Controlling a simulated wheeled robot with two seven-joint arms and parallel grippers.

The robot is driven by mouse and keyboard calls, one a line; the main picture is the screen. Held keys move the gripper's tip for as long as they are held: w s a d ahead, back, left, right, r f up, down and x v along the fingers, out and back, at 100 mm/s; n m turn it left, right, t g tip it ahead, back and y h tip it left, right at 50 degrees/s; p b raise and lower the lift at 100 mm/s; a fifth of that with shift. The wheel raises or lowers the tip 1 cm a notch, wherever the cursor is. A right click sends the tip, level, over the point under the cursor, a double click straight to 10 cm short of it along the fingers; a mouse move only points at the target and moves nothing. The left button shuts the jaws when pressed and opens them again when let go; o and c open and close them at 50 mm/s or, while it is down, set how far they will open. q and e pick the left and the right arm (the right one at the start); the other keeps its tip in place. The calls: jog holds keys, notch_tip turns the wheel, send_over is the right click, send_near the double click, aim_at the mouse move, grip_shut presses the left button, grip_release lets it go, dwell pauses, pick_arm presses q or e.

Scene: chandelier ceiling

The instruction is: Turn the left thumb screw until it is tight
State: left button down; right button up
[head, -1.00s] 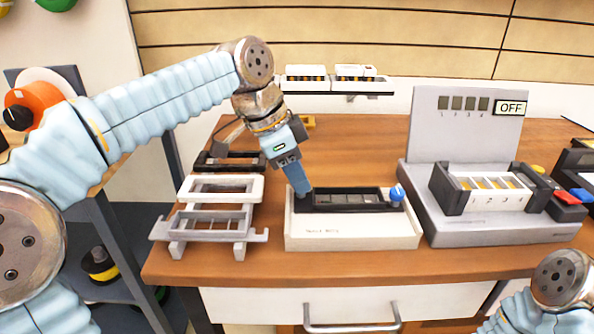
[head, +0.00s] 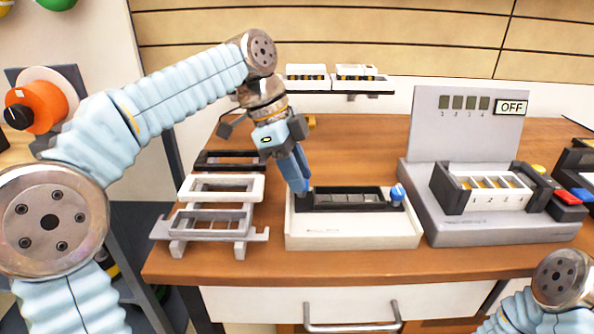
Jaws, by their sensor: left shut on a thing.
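A white fixture (head: 350,236) stands on the wooden bench with a black frame (head: 350,207) seated in it. A blue thumb screw (head: 397,194) stands at the right end of the frame. My left gripper (head: 303,193) points down at the left end of the frame, its blue fingers shut on the left thumb screw, which the fingers hide. How tight the screw is cannot be seen. My right arm shows only at the lower right corner; its gripper is out of view.
A rack at the left holds a black (head: 232,160), a white (head: 222,187) and a grey frame (head: 210,222). A grey test station (head: 500,230) with an "OFF" sign (head: 510,108) stands at the right. A shelf (head: 340,92) with white parts is behind. Bench behind the fixture is clear.

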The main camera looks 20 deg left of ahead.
pick_arm(q)
jog(key=c, duration=0.9)
grip_release()
jog(key=shift+v, duration=3.75)
